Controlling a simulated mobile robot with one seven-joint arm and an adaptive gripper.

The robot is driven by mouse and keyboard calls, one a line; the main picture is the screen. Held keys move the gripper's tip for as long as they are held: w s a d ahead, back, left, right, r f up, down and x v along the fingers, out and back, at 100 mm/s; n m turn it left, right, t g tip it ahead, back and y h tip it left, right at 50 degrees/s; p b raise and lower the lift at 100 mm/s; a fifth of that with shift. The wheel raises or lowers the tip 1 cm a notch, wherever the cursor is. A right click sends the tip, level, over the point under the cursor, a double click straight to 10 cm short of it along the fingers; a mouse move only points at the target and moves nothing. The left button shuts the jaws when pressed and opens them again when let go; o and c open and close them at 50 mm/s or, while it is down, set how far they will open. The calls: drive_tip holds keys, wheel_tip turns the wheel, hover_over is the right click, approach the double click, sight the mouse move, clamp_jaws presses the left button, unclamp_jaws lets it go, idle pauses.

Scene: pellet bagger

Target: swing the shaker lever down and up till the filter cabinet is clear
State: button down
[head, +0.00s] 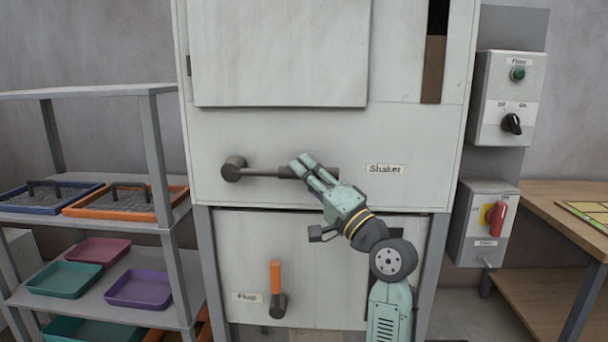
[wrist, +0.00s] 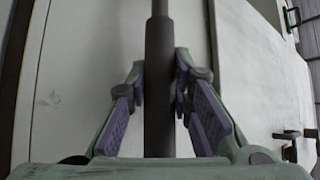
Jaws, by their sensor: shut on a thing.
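The shaker lever (head: 262,172) sticks out from a round pivot on the filter cabinet (head: 310,128). It lies about level and points right, beside the label "Shaker" (head: 385,169). My gripper (head: 303,166) is shut on the lever's dark grip, near its outer part. In the wrist view the dark grip (wrist: 158,85) stands between the two purple-padded fingers. A tall narrow slot (head: 433,70) at the cabinet's upper right is dark at the top and brown below. The cabinet's inside is hidden behind its closed panels.
Below, a flap lever with an orange handle (head: 275,277) points up. A shelf (head: 100,225) with trays stands left.

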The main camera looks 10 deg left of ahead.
drive_tip(key=f+m+t+b, duration=0.1)
drive_tip(key=f, duration=0.1)
drive_tip(key=f+m+t+b, duration=0.1)
drive_tip(key=f, duration=0.1)
drive_tip(key=shift+a+m+t+b, duration=0.2)
drive_tip(key=shift+m+t+b, duration=0.1)
drive_tip(key=shift+m+b, duration=0.1)
drive_tip(key=shift+a+f+m+t+h+b, duration=0.25)
drive_tip(key=shift+f+m+t+b, duration=0.3)
drive_tip(key=shift+m+t, duration=0.2)
drive_tip(key=shift+a+f+m+t+h+b, duration=0.1)
drive_tip(key=shift+f+m+t+h+b, duration=0.15)
drive_tip(key=shift+f+m+t+b, duration=0.5)
drive_tip(key=shift+r, duration=0.2)
drive_tip(key=c, duration=1.4)
unclamp_jaws()
drive_tip(key=shift+s, duration=0.1)
drive_tip(key=v, duration=1.2)
drive_tip(key=shift+r, duration=0.1)
drive_tip(key=shift+c, duration=0.3)
